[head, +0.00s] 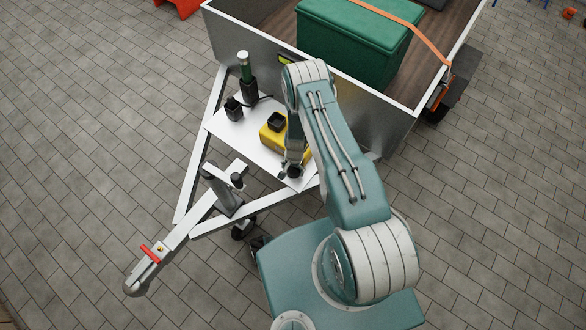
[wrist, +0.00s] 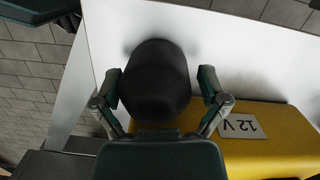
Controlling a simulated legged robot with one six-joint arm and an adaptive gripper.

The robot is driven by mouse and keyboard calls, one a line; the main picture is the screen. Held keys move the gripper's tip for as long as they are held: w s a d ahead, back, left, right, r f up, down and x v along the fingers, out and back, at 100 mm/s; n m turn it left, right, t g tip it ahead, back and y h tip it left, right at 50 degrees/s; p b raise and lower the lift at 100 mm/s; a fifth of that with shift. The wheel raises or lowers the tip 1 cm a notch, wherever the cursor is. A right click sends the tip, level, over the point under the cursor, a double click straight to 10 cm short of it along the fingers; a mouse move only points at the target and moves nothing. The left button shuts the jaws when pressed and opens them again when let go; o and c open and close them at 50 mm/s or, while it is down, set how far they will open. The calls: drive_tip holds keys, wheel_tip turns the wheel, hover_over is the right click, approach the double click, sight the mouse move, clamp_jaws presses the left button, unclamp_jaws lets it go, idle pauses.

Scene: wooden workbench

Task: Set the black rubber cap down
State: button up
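The black rubber cap (wrist: 155,75) is a dark, rounded piece in the middle of the wrist view. It appears to rest on the white plate (wrist: 215,45), with soft shadows beside it. My gripper (wrist: 160,88) has its two fingers spread on either side of the cap. A narrow gap shows at the right finger; the left finger is very close to the cap, and I cannot tell if it touches. In the head view my gripper (head: 291,170) is low over the plate's right corner, and the cap there is hard to make out.
A yellow battery (wrist: 265,145) marked 12 V stands close beside the cap. In the head view, a black piece (head: 276,121) sits on it. A black and green post (head: 247,78) and a small black block (head: 234,108) stand at the plate's left. The trailer bed holds a green box (head: 355,45).

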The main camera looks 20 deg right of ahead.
drive_tip(key=shift+d, duration=0.1)
drive_tip(key=r, duration=0.8)
drive_tip(key=w+d+r, duration=0.1)
drive_tip(key=r, duration=0.3)
drive_tip(key=shift+r, duration=0.25)
wheel_tip(320, 180, up, 34)
drive_tip(key=w+a+n+t, duration=0.1)
drive_tip(key=a+n+t, duration=0.1)
drive_tip(key=n+t, duration=0.15)
drive_tip(key=s+r+n+t, duration=0.1)
drive_tip(key=s+r, duration=0.3)
drive_tip(key=r, duration=0.2)
drive_tip(key=s+r+n, duration=0.2)
drive_tip(key=s+r, duration=0.2)
drive_tip(key=r, duration=0.3)
drive_tip(key=s+r+n+t, duration=0.1)
drive_tip(key=s+r, duration=0.2)
drive_tip(key=s, duration=0.4)
drive_tip(key=s+r+n+t+h, duration=0.1)
drive_tip(key=s+r, duration=0.2)
drive_tip(key=s, duration=0.3)
drive_tip(key=shift+s, duration=0.35)
